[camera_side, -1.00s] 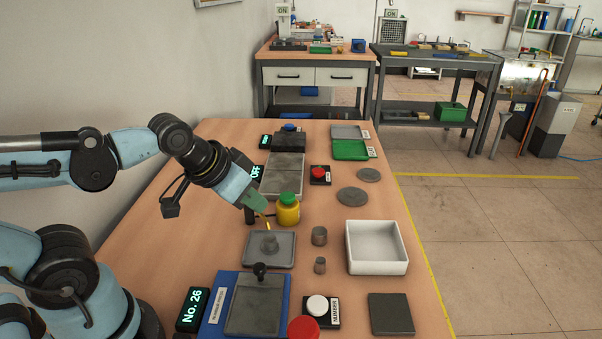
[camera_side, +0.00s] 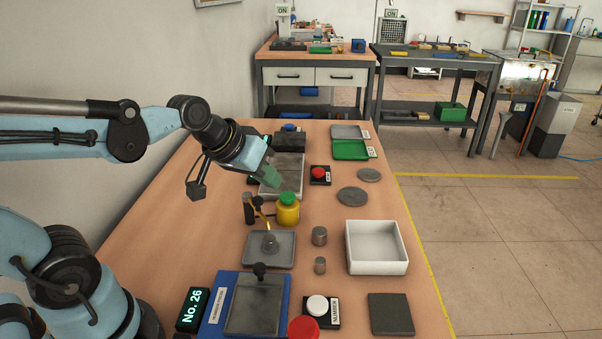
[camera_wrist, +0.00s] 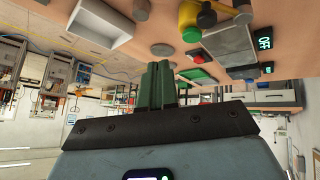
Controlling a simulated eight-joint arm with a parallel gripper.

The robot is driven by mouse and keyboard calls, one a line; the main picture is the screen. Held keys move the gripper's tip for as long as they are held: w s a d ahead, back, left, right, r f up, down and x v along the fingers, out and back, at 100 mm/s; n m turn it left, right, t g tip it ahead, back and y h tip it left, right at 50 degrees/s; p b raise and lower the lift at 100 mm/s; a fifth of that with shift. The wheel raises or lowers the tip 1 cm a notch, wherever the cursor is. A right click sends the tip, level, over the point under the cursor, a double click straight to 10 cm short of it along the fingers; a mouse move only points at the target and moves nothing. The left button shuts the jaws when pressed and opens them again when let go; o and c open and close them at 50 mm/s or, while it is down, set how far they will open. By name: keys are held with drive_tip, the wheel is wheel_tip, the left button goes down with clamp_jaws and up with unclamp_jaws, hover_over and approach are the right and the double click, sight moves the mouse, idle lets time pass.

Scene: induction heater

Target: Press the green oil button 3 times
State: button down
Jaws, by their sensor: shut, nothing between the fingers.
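The yellow oil bottle (camera_side: 288,214) stands upright on the table in the side view, with the green button (camera_side: 287,198) on its top. A thin yellow spout (camera_side: 262,213) beside it points down toward a small metal part on a grey tray (camera_side: 249,259). My gripper (camera_side: 271,182) is above and behind the bottle in the picture, apart from the button. Its green fingers (camera_wrist: 160,68) are shut together and empty. In the wrist view, which is upside down, the bottle (camera_wrist: 187,14) and green button (camera_wrist: 192,35) show at the top, right of the fingers.
A dark post (camera_side: 248,208) stands left of the bottle. A red button (camera_side: 318,172) is behind it. A white open box (camera_side: 376,248) and metal cylinders (camera_side: 319,236) are to the right. A blue-based press plate (camera_side: 250,304) is in front.

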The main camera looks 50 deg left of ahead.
sight(283, 196)
drive_tip(key=w+a+r+n+t, duration=0.1)
drive_tip(key=w+a+n, duration=0.4)
drive_tip(key=w, duration=0.3)
drive_tip(key=shift+a+r, duration=0.25)
drive_tip(key=shift+a, duration=0.2)
drive_tip(key=shift+w+f, duration=0.1)
drive_tip(key=shift+f, duration=4.3)
drive_tip(key=shift+f, duration=0.2)
drive_tip(key=shift+f, duration=0.25)
